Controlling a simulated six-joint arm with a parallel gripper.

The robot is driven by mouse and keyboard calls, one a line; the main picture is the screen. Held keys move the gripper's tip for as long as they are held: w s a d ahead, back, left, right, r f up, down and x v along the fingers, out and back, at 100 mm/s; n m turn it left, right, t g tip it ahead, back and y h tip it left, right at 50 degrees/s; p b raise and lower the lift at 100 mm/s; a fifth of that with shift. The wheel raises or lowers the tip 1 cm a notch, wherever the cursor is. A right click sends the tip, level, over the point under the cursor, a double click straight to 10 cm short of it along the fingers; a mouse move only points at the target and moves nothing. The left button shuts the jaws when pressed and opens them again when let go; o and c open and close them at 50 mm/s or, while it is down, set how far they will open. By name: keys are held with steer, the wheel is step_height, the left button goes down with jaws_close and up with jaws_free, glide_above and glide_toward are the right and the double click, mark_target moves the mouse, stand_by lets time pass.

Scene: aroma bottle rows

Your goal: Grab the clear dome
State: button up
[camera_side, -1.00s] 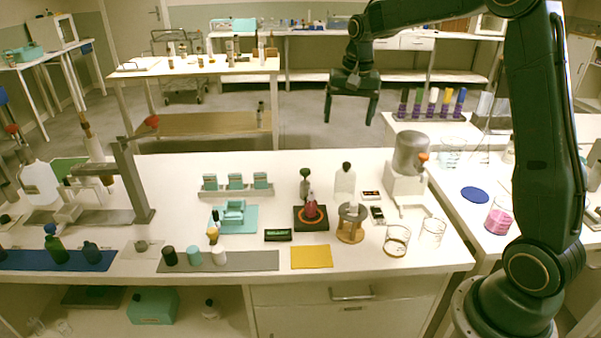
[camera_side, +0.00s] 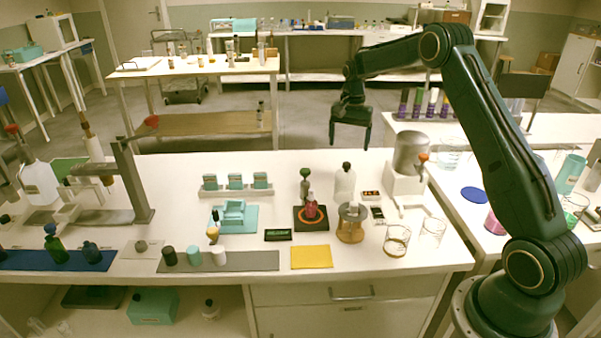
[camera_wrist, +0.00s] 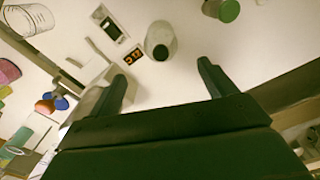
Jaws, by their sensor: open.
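A tall clear vessel with rounded shoulders and a dark knob (camera_side: 345,183) stands upright near the back of the white table. It best fits the clear dome, though I cannot be sure of its shape. In the wrist view the clear vessel (camera_wrist: 155,34), with its dark top, shows just beyond the space between the fingers. My gripper (camera_side: 350,143) is open and empty, fingers pointing down, above and apart from the vessel. In the wrist view its two fingertips (camera_wrist: 162,71) are spread wide.
A small orange-digit display (camera_side: 370,195) and a grey-and-white machine (camera_side: 408,165) are right.

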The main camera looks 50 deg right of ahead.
mark_target(347, 164)
steer(key=shift+f, duration=4.25)
steer(key=shift+w+f, duration=0.1)
steer(key=shift+f, duration=2.5)
steer(key=c, duration=1.1)
steer(key=shift+r, duration=0.15)
step_height(347, 164, up, 20)
